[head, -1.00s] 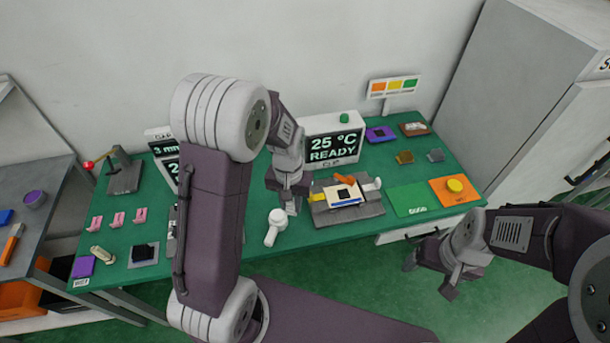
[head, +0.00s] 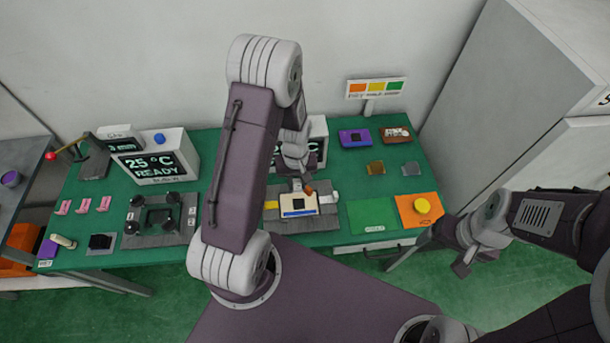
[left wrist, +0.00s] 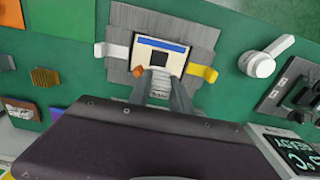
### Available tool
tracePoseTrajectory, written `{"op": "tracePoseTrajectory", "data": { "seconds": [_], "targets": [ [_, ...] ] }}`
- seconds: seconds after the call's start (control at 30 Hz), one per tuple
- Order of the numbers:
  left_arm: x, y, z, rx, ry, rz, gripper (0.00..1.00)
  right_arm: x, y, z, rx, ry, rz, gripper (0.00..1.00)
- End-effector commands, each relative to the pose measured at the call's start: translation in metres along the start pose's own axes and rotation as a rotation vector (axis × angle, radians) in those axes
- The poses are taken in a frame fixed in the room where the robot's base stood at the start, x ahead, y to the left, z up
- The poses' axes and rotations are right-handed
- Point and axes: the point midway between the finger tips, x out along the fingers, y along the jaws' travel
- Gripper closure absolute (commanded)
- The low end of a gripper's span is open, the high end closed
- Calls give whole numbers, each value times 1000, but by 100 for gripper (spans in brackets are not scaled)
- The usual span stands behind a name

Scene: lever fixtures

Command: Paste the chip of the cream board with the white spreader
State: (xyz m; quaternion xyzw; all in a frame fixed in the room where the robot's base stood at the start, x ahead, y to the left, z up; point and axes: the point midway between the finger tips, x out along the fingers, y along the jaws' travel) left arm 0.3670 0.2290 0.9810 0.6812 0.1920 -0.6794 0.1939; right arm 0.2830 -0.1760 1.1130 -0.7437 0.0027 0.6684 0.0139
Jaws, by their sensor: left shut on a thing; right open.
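The cream board (head: 314,210), with a blue stripe along its near edge, lies on a grey fixture (head: 272,214). Its dark square chip (head: 299,204) also shows in the left wrist view (left wrist: 161,58). My left gripper (head: 297,184) is over the board's back edge, fingers pointing down, shut on a pale ribbed piece (left wrist: 160,82) that looks like the white spreader. Its tip appears close to the chip; I cannot tell whether they touch. An orange piece (left wrist: 138,71) sits beside the fingers at the board's edge. My right gripper (head: 461,266) is open and empty, off the table's front edge.
A yellow lever (left wrist: 203,74) and a white lever (left wrist: 114,51) flank the board. A white knobbed object (left wrist: 261,65) lies on the table beside the fixture. A green mat (head: 371,216) and an orange mat (head: 410,218) with a yellow disc lie to the right.

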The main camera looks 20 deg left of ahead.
Motion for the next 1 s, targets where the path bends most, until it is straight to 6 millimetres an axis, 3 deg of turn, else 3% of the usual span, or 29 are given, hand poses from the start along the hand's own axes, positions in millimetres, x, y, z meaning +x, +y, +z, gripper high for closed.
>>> {"op": "tracePoseTrajectory", "data": {
  "seconds": [0.37, 1.0],
  "targets": [
    [5, 0, 0, 2, 0, 0, 100, 4, 0, 0, 0, 0, 0, 21],
    [78, 1, 0, 2, 1, 0, 100, 60, 1, 6, 0, 0, 0, 21]
  ]
}}
